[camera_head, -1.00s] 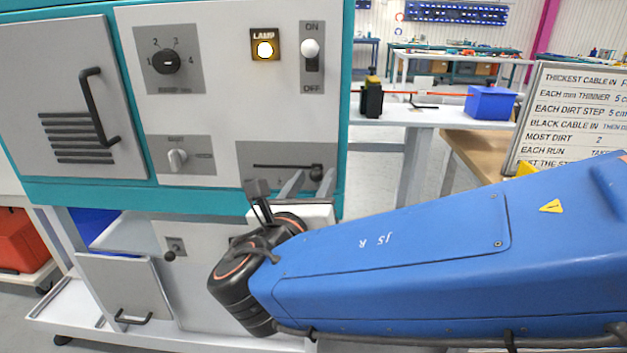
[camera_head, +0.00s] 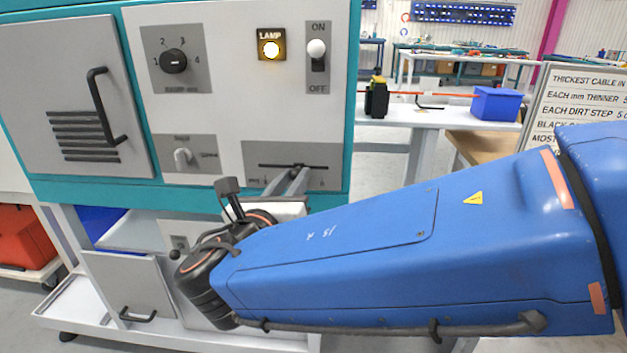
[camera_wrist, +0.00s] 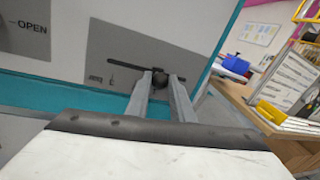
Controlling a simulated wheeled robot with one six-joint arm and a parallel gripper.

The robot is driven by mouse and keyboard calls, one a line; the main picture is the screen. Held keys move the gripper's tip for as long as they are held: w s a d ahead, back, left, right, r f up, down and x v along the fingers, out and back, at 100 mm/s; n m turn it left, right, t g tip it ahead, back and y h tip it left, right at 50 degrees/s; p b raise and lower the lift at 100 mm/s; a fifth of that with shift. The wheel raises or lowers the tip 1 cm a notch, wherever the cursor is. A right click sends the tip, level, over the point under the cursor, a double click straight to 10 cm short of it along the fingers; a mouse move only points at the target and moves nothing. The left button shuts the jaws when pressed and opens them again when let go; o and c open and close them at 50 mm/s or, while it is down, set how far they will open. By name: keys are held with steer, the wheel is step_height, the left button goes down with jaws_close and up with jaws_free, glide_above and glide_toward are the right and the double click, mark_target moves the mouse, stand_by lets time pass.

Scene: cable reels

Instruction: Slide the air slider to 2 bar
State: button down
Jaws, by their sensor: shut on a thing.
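The air slider is a dark knob (camera_wrist: 160,83) on a thin dark horizontal slot (camera_head: 275,165) in a grey plate at the lower right of the machine's front. My gripper (camera_head: 294,174) reaches up to the plate from below. In the wrist view, its two grey fingers (camera_wrist: 158,90) are shut on the knob, one on each side. The knob sits right of the slot's middle, with bare slot to its left and a short piece to its right. In the head view the fingers mostly hide it. The scale marks are too small to read.
Above the slider are a lit lamp (camera_head: 271,49) and an ON/OFF switch (camera_head: 316,49) set up. A bench with a blue box (camera_head: 495,104) stands behind right.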

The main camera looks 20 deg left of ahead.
steer(key=a, duration=0.3)
steer(key=shift+s, duration=0.35)
steer(key=c, duration=1.5)
jaws_free()
steer(key=shift+c, duration=0.2)
steer(key=shift+s, duration=0.1)
steer(key=s, duration=1.7)
steer(key=shift+d, duration=0.3)
